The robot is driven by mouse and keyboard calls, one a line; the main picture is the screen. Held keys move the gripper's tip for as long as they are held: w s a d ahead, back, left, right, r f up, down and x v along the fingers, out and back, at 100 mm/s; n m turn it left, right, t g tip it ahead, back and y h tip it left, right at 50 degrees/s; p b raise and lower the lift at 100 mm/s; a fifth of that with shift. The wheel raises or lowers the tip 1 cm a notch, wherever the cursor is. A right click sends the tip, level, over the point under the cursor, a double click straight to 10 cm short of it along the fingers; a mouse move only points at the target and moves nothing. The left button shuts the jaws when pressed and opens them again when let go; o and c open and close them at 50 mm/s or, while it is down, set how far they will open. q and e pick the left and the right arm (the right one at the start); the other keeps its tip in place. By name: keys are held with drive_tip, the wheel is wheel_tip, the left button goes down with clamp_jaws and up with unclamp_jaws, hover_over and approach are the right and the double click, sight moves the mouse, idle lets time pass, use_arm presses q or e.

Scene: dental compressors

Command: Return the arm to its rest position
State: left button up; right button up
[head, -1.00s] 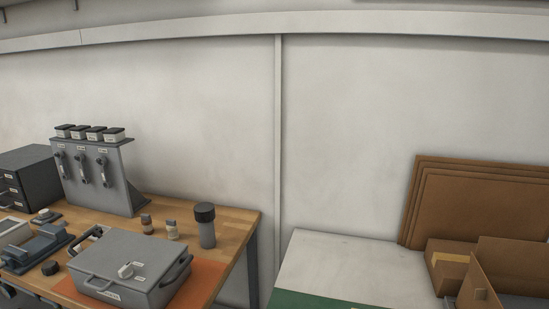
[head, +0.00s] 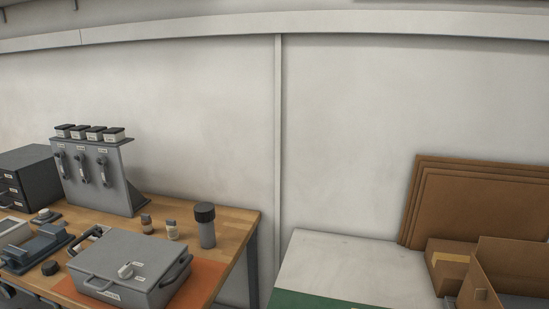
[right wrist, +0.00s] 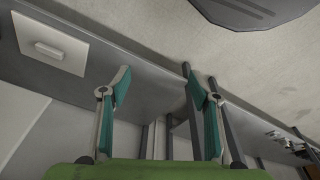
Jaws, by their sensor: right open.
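My right gripper (right wrist: 157,80) shows in the right wrist view with its two teal-padded fingers spread wide apart. Nothing is between the fingers. Neither gripper can be made out in the head view.
A wooden workbench (head: 236,225) on the left bears a grey case (head: 125,262), a grey rack (head: 100,175), a dark cylinder (head: 206,226) and a drawer unit (head: 25,172). A pale table (head: 345,265) at right holds cardboard boxes (head: 450,265) and flat boards (head: 470,205).

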drive_tip(key=s+d+f+g, duration=0.1)
drive_tip(key=s+d+f, duration=0.2)
drive_tip(key=s+f, duration=1.5)
drive_tip(key=shift+f, duration=0.2)
drive_tip(key=shift+d, duration=0.1)
